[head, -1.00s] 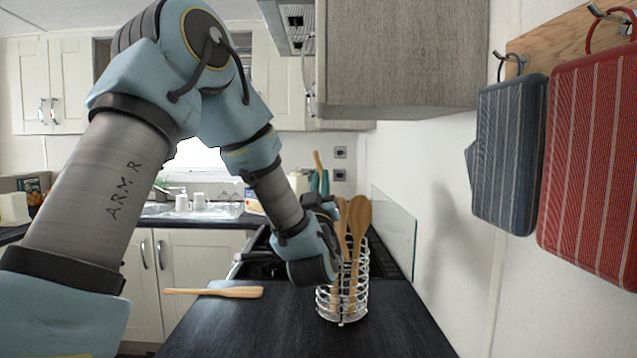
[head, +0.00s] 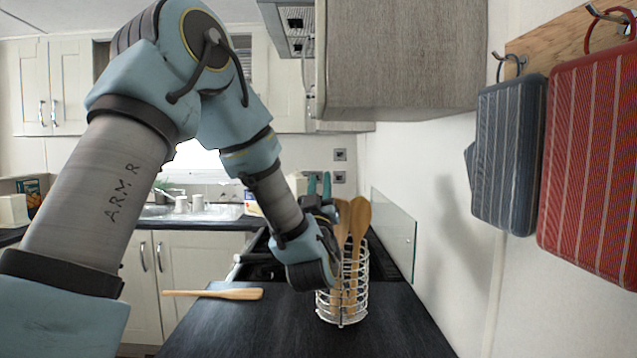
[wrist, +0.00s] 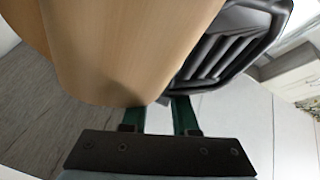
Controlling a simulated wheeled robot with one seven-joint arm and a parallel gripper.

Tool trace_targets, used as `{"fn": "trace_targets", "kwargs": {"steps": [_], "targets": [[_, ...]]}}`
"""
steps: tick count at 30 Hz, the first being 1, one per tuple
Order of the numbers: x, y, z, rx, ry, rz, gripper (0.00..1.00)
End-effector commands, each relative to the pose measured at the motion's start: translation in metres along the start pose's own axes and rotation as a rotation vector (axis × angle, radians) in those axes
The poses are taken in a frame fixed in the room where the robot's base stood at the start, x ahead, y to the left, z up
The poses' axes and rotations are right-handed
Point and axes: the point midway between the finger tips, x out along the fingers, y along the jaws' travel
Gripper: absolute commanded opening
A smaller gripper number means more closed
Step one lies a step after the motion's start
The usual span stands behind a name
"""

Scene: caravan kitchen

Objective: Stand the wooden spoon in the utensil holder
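The utensil holder (head: 342,318), a round white wire basket, stands upright on the dark worktop. Wooden utensils stand in it, including a narrower one (head: 342,212) and a broad-headed spoon (head: 361,214), heads up; my wrist hides part of the basket's left side. My gripper (head: 319,178) is just beyond and above the holder, its two green fingers pointing up and apart, with nothing seen between them. In the wrist view a large wooden surface (wrist: 125,45) fills the upper left, close before the fingers. I cannot tell which utensil is the task's spoon.
A flat wooden utensil (head: 215,293) lies on the worktop (head: 255,335) at the left. A glass panel (head: 393,233) stands along the right wall. A grey cupboard (head: 400,60) hangs above. The hob is behind the holder. The worktop's front is clear.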

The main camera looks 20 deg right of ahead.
Motion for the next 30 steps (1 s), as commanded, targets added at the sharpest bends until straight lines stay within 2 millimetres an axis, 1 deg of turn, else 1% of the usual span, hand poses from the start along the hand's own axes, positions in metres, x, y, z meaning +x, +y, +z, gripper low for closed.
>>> {"fn": "trace_targets", "kwargs": {"steps": [1, 5, 9, 12, 15, 18, 21, 30], "targets": [[-0.026, -0.012, 0.037, 0.009, -0.095, -0.015, 0.48], [-0.048, -0.011, 0.032, 0.007, -0.078, -0.013, 0.48], [-0.074, -0.009, 0.022, 0.005, -0.054, -0.010, 0.48], [-0.090, -0.008, 0.015, 0.005, -0.039, -0.009, 0.48], [-0.101, -0.006, 0.009, 0.003, -0.026, -0.007, 0.48], [-0.108, -0.005, 0.004, 0.002, -0.019, -0.007, 0.48], [-0.111, -0.004, 0.001, 0.001, -0.015, -0.005, 0.48], [-0.110, -0.003, -0.002, 0.001, -0.011, -0.004, 0.48]]}}
